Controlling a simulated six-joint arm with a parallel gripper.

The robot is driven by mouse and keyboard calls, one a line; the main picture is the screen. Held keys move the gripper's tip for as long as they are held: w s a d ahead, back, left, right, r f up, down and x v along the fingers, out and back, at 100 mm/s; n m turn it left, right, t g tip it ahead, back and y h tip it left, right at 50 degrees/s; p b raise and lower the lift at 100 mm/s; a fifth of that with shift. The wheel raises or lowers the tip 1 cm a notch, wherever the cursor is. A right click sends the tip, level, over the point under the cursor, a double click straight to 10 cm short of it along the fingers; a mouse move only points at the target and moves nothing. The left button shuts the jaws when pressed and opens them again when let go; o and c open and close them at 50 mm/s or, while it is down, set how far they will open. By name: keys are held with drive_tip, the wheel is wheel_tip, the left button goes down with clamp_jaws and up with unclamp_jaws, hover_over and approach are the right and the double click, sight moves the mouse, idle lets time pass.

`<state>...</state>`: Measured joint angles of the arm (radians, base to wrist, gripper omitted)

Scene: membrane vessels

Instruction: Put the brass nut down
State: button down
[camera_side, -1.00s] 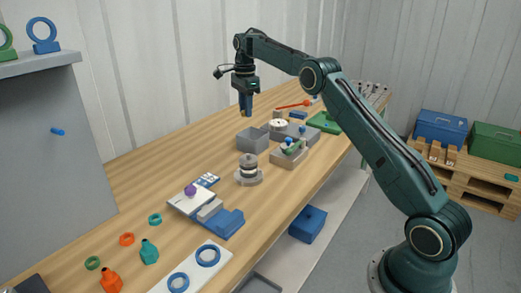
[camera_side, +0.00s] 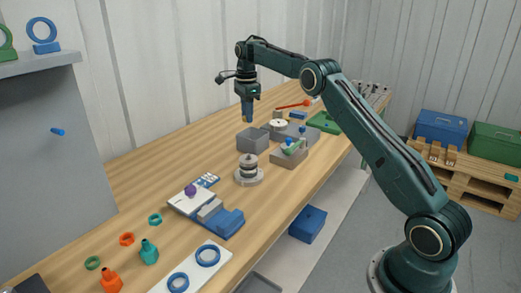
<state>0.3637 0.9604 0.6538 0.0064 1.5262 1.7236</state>
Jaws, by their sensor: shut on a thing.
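My gripper (camera_side: 247,119) hangs pointing down over the back part of the workbench, with its blue fingers shut. The brass nut is held at the fingertips, but it is too small here to make out clearly. The fingertips show just behind and above a grey open box (camera_side: 252,145). I cannot tell how high they are above the wooden top.
Right of the box are a white round part (camera_side: 278,125) and a grey tray (camera_side: 289,154) with small coloured parts. A stacked metal piece (camera_side: 249,172) stands in front. The wooden workbench (camera_side: 150,165) is clear to the left of the box.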

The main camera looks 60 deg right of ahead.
wheel_tip(320, 180, down, 17)
drive_tip(key=shift+r, duration=0.2)
idle(0.7)
drive_tip(key=shift+f, duration=0.15)
drive_tip(key=c, duration=1.1)
unclamp_jaws()
drive_tip(key=shift+r, duration=6.2)
